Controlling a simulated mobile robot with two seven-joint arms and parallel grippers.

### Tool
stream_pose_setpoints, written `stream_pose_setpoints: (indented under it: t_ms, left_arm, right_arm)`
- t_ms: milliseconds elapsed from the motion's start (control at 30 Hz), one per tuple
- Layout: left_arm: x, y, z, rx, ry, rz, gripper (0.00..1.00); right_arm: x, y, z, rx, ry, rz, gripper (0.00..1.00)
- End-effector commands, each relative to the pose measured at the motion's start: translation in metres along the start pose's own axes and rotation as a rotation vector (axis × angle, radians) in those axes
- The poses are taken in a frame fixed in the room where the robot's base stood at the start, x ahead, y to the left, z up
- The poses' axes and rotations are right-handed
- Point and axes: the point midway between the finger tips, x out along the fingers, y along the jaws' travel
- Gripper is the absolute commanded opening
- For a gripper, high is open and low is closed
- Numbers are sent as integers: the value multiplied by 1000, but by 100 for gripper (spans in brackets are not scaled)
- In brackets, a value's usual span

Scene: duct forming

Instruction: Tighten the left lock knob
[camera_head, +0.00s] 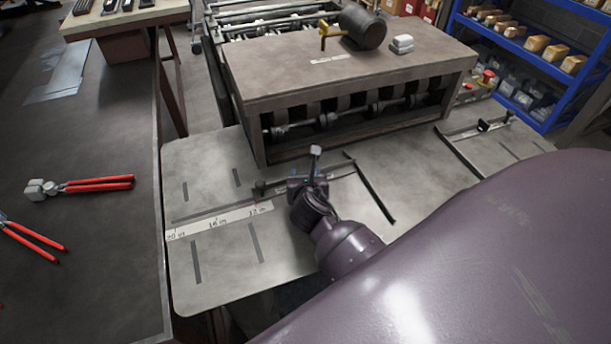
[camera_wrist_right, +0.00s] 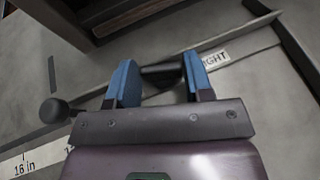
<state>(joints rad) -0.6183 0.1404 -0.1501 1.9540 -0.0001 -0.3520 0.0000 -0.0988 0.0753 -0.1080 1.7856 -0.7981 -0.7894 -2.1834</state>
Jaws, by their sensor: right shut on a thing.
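My right gripper (camera_head: 308,186) is over the front metal table, at the left fence assembly. In the right wrist view my right gripper (camera_wrist_right: 160,82), with blue fingers, is shut on a dark rounded piece (camera_wrist_right: 160,74), mostly hidden between the fingers. It looks like a lock knob, but I cannot tell for sure. A black ball knob (camera_wrist_right: 55,110) stands apart, left of the fingers; it also shows in the head view (camera_head: 260,187). A label ending in "IGHT" (camera_wrist_right: 214,60) lies right of the fingers. My left gripper is not in view.
The metal table (camera_head: 215,275) carries an inch scale (camera_head: 220,219) and slots. A roller machine (camera_head: 345,85) stands behind the fence. A second fence (camera_head: 484,125) is at right. Red-handled pliers (camera_head: 98,184) lie on the dark table at left.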

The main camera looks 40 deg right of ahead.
Motion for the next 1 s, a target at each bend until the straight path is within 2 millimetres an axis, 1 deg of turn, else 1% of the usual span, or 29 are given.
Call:
stream_pose_setpoints:
  t_ms: [33,67,200,233,500,633,767,1000]
  left_arm:
    - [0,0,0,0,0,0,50]
    - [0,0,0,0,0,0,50]
    - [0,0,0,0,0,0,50]
    - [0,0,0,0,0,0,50]
    - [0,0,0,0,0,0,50]
    - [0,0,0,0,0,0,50]
    - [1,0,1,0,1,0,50]
    - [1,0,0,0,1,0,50]
  right_arm:
    - [0,0,-1,0,1,0,23]
    - [0,0,-1,0,1,0,48]
    - [0,0,-1,-1,1,1,70]
    - [0,0,-1,-1,1,1,72]
    - [-1,0,0,-1,0,1,72]
    - [-8,0,-1,-1,0,2,72]
    - [-27,0,-1,0,1,2,72]
    - [-72,-1,-1,0,1,1,72]
